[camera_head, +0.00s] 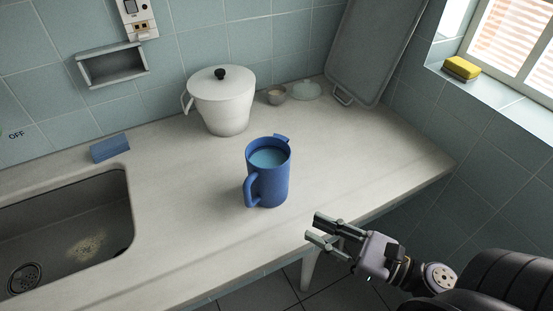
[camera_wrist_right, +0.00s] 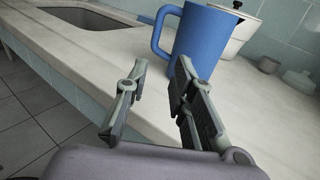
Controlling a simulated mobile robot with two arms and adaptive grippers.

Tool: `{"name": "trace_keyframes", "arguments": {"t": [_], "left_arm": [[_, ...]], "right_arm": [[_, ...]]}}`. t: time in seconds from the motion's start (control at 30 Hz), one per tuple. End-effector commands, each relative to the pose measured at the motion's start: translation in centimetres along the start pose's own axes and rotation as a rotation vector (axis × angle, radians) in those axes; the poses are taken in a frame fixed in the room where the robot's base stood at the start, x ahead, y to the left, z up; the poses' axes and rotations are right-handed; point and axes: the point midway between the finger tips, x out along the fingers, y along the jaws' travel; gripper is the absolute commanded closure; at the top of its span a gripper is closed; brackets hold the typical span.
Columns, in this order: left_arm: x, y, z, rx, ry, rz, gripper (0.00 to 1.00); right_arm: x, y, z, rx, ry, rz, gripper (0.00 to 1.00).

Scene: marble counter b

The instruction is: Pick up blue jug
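The blue jug (camera_head: 272,184) stands upright on the counter, with its handle toward the left front and blue inside its open top. It also shows in the right wrist view (camera_wrist_right: 205,40), beyond the fingers, with its handle at its left. My right gripper (camera_head: 314,228) is open and empty near the counter's front edge, to the right and in front of the jug, apart from it. Its two spread fingers show in the right wrist view (camera_wrist_right: 158,78). My left gripper is not in view.
The marble counter (camera_head: 370,160) is clear around the jug. A sink (camera_head: 70,235) lies at left, with a blue sponge (camera_head: 110,147) behind it. A white lidded pot (camera_head: 222,105), a small bowl (camera_head: 275,95) and a leaning grey tray (camera_head: 372,45) stand at the back.

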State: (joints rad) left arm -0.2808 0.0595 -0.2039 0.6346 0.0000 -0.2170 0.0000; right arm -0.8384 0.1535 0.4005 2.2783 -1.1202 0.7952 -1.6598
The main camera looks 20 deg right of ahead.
Motion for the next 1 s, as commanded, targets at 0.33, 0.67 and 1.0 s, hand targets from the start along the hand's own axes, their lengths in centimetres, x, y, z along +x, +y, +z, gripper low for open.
{"name": "trace_keyframes", "arguments": {"t": [0.33, 0.67, 1.0], "left_arm": [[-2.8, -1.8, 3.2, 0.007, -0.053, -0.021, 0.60], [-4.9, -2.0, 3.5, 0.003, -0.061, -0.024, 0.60], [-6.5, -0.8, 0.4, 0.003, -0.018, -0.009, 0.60]], "right_arm": [[5.7, 0.0, 0.6, 0.005, -0.007, -0.003, 0.77], [11.6, -0.1, 0.3, 0.007, -0.004, -0.005, 0.77], [14.9, 0.2, 0.8, 0.009, -0.007, -0.006, 0.77]]}}
